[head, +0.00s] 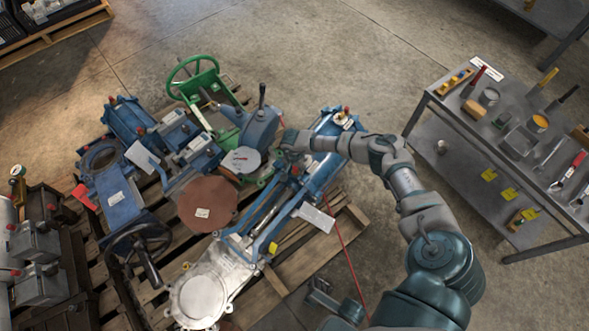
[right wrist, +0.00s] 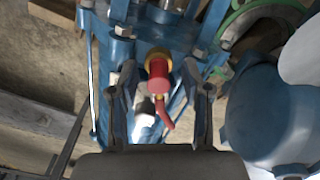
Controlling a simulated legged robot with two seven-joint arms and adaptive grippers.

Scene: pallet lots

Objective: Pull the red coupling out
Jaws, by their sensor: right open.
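The red coupling (right wrist: 164,95) shows in the right wrist view, with a brass collar (right wrist: 158,66) at its upper end against a blue frame. Its lower end bends into a thin red tail. My right gripper (right wrist: 160,92) is open, with one finger on each side of the coupling and a visible gap to each. In the head view my right gripper (head: 290,167) points down over the blue machine frame (head: 325,172). It hides the coupling there. A grey and teal part of mine is low in the head view; whether it is my left gripper's jaws is unclear.
The frame lies on a wooden pallet (head: 352,222) crowded with blue machine parts, a green handwheel (head: 192,77) and a brown round cover (head: 207,204). A tool table (head: 455,108) stands at right. Open floor lies between.

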